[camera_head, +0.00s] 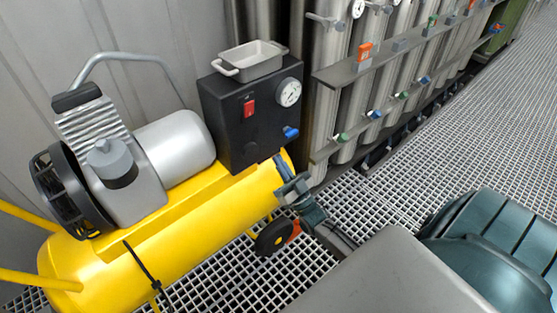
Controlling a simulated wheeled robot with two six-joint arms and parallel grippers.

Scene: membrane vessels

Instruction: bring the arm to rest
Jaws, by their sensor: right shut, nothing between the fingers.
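My right gripper (281,163) is shut and empty. It points up and away, in front of the lower right corner of the black control box (225,120). The box carries a red switch (249,107), a round gauge (288,92) and a blue valve handle (291,132). The fingertips are just below the blue handle in the picture; I cannot tell how far apart they are in depth. My left gripper is not in view.
A yellow compressor tank (200,233) with a motor (175,143) fills the left. A grey tray (250,64) sits on the box. Steel membrane vessels (350,100) with coloured valves line the back. Open grating floor (440,140) lies to the right.

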